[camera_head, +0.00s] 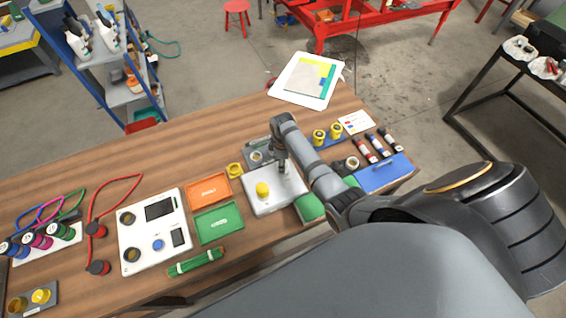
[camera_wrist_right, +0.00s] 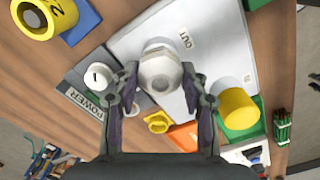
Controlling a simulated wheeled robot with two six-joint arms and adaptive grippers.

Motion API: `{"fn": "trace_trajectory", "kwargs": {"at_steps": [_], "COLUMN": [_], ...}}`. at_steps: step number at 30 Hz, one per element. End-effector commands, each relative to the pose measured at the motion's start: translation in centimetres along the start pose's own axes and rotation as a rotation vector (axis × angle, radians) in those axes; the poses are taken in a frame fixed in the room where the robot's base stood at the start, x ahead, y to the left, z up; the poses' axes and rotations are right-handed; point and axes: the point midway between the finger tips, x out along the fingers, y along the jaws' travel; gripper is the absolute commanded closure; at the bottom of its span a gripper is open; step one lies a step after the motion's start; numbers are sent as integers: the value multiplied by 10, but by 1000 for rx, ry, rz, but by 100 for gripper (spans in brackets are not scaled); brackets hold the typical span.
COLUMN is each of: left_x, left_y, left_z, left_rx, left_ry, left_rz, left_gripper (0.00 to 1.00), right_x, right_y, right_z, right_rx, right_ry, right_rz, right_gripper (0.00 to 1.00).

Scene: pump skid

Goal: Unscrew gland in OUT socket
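The pale metal gland (camera_wrist_right: 160,72) stands in the socket beside the OUT label (camera_wrist_right: 185,38) on the white plate, as the right wrist view shows. My right gripper (camera_wrist_right: 160,84) has a fingertip against each side of it, with no clear gap. The gland's threads and lower part are hidden. In the head view my right gripper (camera_head: 282,166) points down over the back right of the white plate (camera_head: 260,208) and covers the gland. A yellow cap (camera_head: 262,189) stands on the same plate; it also shows in the right wrist view (camera_wrist_right: 238,108). My left gripper is out of view.
Behind the plate is a grey POWER panel (camera_wrist_right: 82,90). Orange (camera_head: 208,191) and green (camera_head: 218,223) trays lie to its left. A blue case (camera_head: 384,173), tubes (camera_head: 378,146) and yellow fittings (camera_head: 320,137) stand to the right. The wooden table (camera_head: 190,150) is clear behind the trays.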

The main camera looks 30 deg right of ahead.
Motion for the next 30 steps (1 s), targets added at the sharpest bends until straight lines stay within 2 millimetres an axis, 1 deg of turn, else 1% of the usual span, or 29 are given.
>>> {"fn": "trace_trajectory", "kwargs": {"at_steps": [1, 5, 6, 8, 12, 15, 20, 27, 30], "left_x": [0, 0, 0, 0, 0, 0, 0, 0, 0], "left_y": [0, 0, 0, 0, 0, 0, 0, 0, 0], "left_z": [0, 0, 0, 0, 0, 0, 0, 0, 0], "left_rx": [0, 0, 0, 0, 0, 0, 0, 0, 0], "left_ry": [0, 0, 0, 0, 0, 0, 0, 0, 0], "left_rz": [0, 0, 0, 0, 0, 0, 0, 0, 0], "left_gripper": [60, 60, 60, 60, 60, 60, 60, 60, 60], "right_x": [0, 0, 0, 0, 0, 0, 0, 0, 0], "right_y": [0, 0, 0, 0, 0, 0, 0, 0, 0], "right_z": [0, 0, 0, 0, 0, 0, 0, 0, 0], "right_rx": [0, -1, -2, -33, -252, -370, -423, -753, -804], "right_ry": [0, 0, 0, 0, 0, 0, 0, 0, 0], "right_rz": [-1, -1, -1, -1, -2, -2, -2, -2, -2], "right_gripper": [68, 86, 86, 86, 86, 86, 87, 87, 87]}}
